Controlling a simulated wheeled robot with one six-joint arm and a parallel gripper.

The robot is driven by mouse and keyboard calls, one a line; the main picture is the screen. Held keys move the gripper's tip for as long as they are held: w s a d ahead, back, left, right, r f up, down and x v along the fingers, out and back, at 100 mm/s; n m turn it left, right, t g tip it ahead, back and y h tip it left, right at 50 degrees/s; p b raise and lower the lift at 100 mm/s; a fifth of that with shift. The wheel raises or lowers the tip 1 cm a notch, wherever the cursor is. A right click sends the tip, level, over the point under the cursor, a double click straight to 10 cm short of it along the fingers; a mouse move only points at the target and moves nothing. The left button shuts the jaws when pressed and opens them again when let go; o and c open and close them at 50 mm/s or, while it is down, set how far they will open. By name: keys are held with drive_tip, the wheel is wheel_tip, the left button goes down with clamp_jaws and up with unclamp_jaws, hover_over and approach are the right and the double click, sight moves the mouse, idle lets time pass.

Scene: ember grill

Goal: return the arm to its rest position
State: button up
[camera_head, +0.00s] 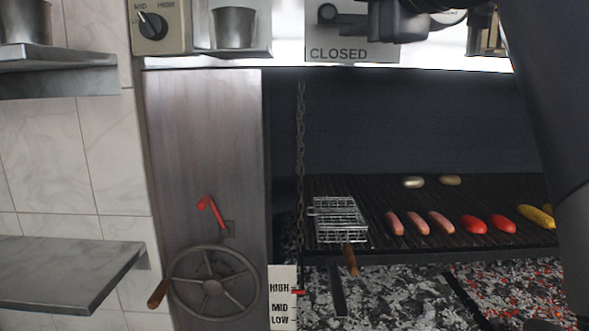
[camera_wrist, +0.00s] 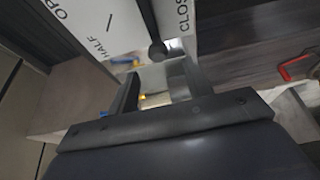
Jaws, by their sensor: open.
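My gripper (camera_wrist: 157,88) shows in the wrist view with its two dark fingers apart, and I see nothing clamped between them. Behind the fingers are a pale surface and a dark round knob (camera_wrist: 157,50) beside white panels lettered "OP", "HALF" and "CLOS". In the head view my dark arm (camera_head: 545,90) comes down the right side and covers part of the grill. Dark parts at the top centre overlap the "CLOSED" sign (camera_head: 338,54); my fingertips cannot be made out there.
The grill grate (camera_head: 365,185) holds a wire basket (camera_head: 338,218), several sausages (camera_head: 418,222), red items, yellow corn and two pale pieces, above coals. A handwheel (camera_head: 212,285) with a red lever (camera_head: 208,210) is left of it. Metal shelves (camera_head: 70,270) stand at far left.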

sight(329, 6)
drive_tip(key=p+x, duration=0.2)
drive_tip(key=x, duration=0.6)
drive_tip(key=shift+w+a+r+p, duration=0.1)
drive_tip(key=shift+a+p, duration=0.05)
drive_tip(key=shift+p, duration=0.15)
drive_tip(key=shift+r, duration=0.15)
drive_tip(key=shift+r+m, duration=0.3)
drive_tip(key=shift+m, duration=0.2)
